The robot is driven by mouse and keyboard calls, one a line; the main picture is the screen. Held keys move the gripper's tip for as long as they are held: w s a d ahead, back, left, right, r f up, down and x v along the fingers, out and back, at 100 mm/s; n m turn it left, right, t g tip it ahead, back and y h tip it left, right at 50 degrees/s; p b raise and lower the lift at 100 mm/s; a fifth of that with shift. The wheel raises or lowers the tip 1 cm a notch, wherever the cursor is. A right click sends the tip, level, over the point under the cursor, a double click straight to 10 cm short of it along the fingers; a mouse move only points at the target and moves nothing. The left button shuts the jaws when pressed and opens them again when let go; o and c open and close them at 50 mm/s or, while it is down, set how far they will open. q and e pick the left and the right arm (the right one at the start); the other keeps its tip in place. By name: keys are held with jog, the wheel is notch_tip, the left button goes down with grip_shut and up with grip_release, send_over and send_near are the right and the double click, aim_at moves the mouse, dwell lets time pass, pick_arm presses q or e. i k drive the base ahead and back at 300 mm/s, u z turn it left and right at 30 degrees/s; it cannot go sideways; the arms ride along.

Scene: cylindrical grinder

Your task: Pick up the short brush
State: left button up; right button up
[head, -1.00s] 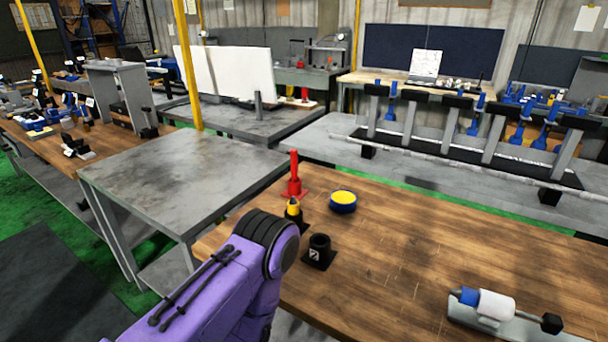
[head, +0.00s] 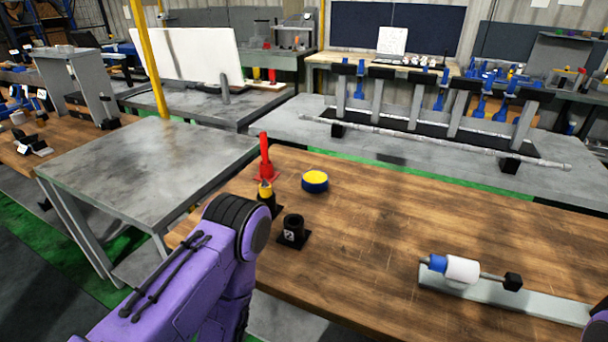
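I cannot tell for sure which thing is the short brush. A red upright piece (head: 265,160) on a square red base stands at the left end of the wooden table (head: 400,215). Just in front of it, a yellow-topped piece (head: 266,190) stands in a black holder, partly hidden by my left arm. A black cup-like holder (head: 293,229) with a white "2" label stands beside it, and its top looks open. My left arm reaches in from the lower left, but its gripper is hidden or out of frame. Only a sliver of purple, likely my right arm, shows at the lower right.
A round blue-and-yellow tin (head: 315,181) sits behind the holders. A white roller with a blue collar (head: 462,269) lies on a pale plate at right. The table's middle is clear. A bare grey metal table (head: 150,165) stands left. A long rod (head: 430,142) lies behind.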

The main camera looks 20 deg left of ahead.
aim_at(263, 136)
jog(key=z, duration=2.65)
jog(key=k, duration=1.25)
jog(key=u, duration=2.2)
